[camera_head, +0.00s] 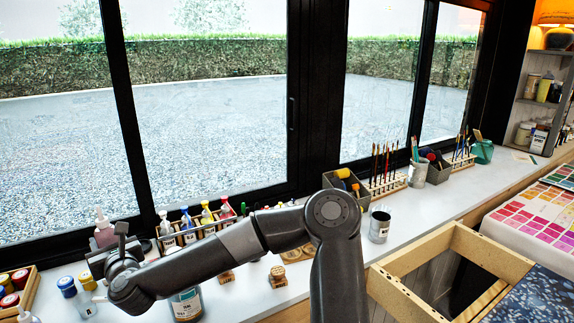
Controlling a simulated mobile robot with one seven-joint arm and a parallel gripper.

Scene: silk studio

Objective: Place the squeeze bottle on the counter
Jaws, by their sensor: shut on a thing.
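My gripper (108,250) is at the left, above the window-side counter (255,300). It is shut on a squeeze bottle (103,234) with a dull pinkish body and a pale nozzle. The bottle looks about upright, and its lower part is hidden behind my gripper and wrist. I cannot tell whether its base touches the counter. Other squeeze bottles with coloured tops, such as a red one (227,210), stand in a wooden rack to the right, partly behind my arm.
Paint jars in a tray (32,287) and blue-lidded jars (67,287) crowd the left. A large jar (187,305) stands below my forearm. Wooden stamps (278,276), a metal can (379,225) and brush holders stand rightward. The counter's far right stretch (455,195) is clear.

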